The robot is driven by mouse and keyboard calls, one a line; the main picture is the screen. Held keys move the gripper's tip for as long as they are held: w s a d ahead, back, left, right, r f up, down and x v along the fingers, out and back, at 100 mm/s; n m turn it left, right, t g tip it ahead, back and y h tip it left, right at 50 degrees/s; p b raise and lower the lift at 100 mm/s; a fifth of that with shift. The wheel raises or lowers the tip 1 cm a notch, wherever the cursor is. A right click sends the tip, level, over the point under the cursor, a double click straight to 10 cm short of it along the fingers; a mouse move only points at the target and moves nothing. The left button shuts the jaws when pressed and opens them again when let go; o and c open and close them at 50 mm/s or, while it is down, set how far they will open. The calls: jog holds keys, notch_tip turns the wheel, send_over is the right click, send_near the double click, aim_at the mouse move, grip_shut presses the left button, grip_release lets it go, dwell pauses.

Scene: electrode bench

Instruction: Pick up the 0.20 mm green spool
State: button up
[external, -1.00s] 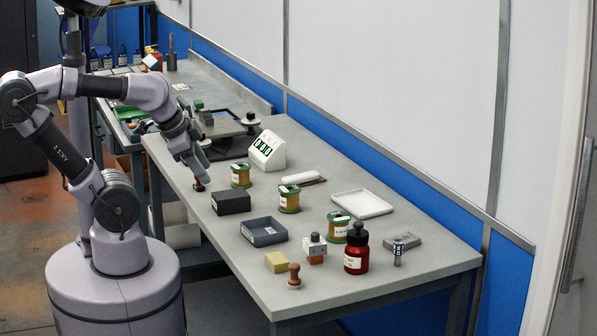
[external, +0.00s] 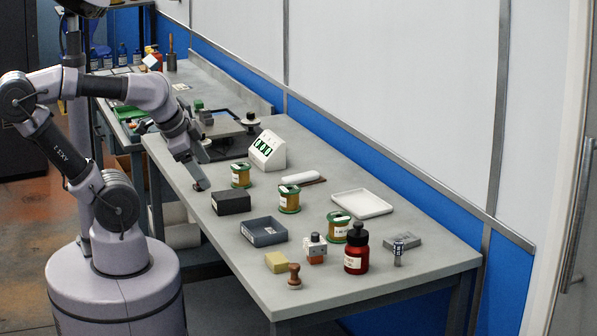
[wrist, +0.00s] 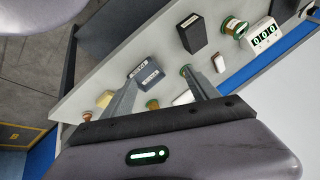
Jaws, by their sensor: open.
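Three green-rimmed spools with copper-coloured windings stand on the bench in the external view: the far spool (external: 240,175), the middle spool (external: 289,199) and the near spool (external: 338,226). Their labels are too small to read, so I cannot tell which is 0.20 mm. My gripper (external: 202,184) is open and empty above the bench's left edge, left of the far spool and apart from it. In the wrist view the far spool (wrist: 234,27) is at upper right. The middle spool (wrist: 185,72) is partly hidden by the right finger.
A black box (external: 231,202), a blue-grey tray (external: 264,239) and a white meter (external: 267,151) stand near the spools. A white tray (external: 361,204), a red bottle (external: 356,251) and small blocks are further along. Bare bench lies between the gripper and the far spool.

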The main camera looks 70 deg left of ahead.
jog(key=w+d+r+n+g+h+p, duration=0.1)
jog(key=w+d+r+n+g+p, duration=0.15)
jog(key=w+r+n+p, duration=0.7)
jog(key=n+g+h+p, duration=0.2)
jog(key=n+g+p, duration=0.25)
jog(key=n, duration=0.55)
send_over(339, 215)
jog(key=a, duration=0.2)
notch_tip(339, 215, down, 7)
jog(key=t, duration=0.1)
jog(key=shift+n, duration=0.35)
jog(key=f+b, duration=0.1)
jog(key=f, duration=0.3)
jog(key=d+f+b, duration=0.1)
jog(key=f+b, duration=0.1)
jog(key=f, duration=0.2)
jog(key=f+b, duration=0.2)
jog(key=f, duration=0.2)
jog(key=shift+s+d+f, duration=0.1)
jog(key=shift+d+f, duration=0.15)
jog(key=shift+d, duration=0.05)
jog(key=f+b, duration=0.1)
jog(key=f, duration=0.1)
jog(key=f+b, duration=0.1)
jog(key=f, duration=0.1)
jog(key=f+b, duration=0.1)
jog(key=b, duration=0.1)
jog(key=shift+d+f, duration=0.4)
jog(key=shift+r, duration=0.15)
grip_shut()
